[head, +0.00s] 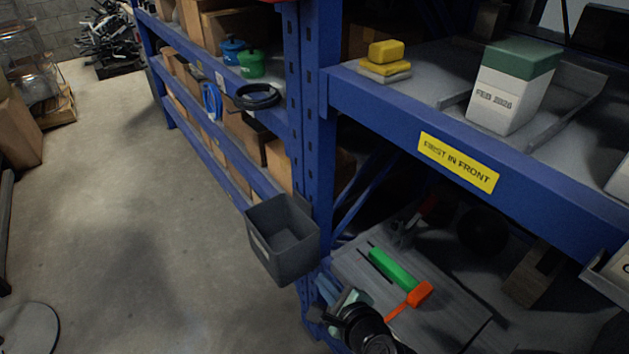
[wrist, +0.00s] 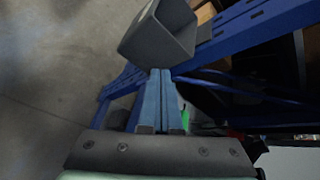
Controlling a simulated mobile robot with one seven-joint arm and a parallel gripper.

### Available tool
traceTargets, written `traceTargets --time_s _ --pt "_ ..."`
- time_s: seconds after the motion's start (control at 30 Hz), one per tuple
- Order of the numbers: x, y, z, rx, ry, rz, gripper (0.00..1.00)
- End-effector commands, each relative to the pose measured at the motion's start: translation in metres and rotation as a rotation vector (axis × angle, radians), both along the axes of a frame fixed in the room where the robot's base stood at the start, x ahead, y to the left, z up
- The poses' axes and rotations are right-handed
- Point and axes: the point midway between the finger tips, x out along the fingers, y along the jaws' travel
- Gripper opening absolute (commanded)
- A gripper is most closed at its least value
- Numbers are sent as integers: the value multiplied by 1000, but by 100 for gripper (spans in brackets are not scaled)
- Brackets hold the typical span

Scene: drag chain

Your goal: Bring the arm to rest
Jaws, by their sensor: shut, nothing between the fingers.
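My gripper (head: 325,287) is low in the head view, in front of the blue rack post and just below and to the right of the grey bin. Its two pale blue fingers lie side by side, shut and empty, also in the wrist view (wrist: 161,75). In the wrist view the fingertips point at the underside of the grey bin (head: 283,240). I cannot tell how wide the gap is. The bin also shows at the top of the wrist view (wrist: 158,35). My dark wrist hides part of the lower shelf's front edge.
A green bar (head: 393,268) and an orange-handled tool (head: 417,295) lie on the grey lower shelf board (head: 455,310). Above, a green-lidded white box (head: 512,88) stands behind the blue beam with a yellow label (head: 457,162). The concrete floor (head: 150,220) at left is mostly clear.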

Motion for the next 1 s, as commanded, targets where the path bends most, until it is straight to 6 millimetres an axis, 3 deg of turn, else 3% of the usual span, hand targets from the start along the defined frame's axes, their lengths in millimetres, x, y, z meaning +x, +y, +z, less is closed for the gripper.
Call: traceTargets --time_s 0.03,0.17,0.2,0.33,0.43,0.57,0.67,0.8,0.87,0.9,1.0 --pt "13 -1 29 -99 -85 28 0" --pt "40 -3 114 -411 -325 87 0" --pt "45 -3 144 -520 -405 98 0" --pt "51 -1 245 -878 -647 99 0" --pt "41 3 321 -1150 -811 62 0" --pt "11 9 416 -1499 -987 -42 0" --pt "-26 14 484 -1761 -1084 -168 0" --pt "-96 19 565 -2111 -1146 -414 0" --pt "-132 20 595 -2252 -1139 -546 0" --pt "-142 20 618 -2300 -1124 -585 0" --pt "-135 19 655 -2288 -1121 -559 0"
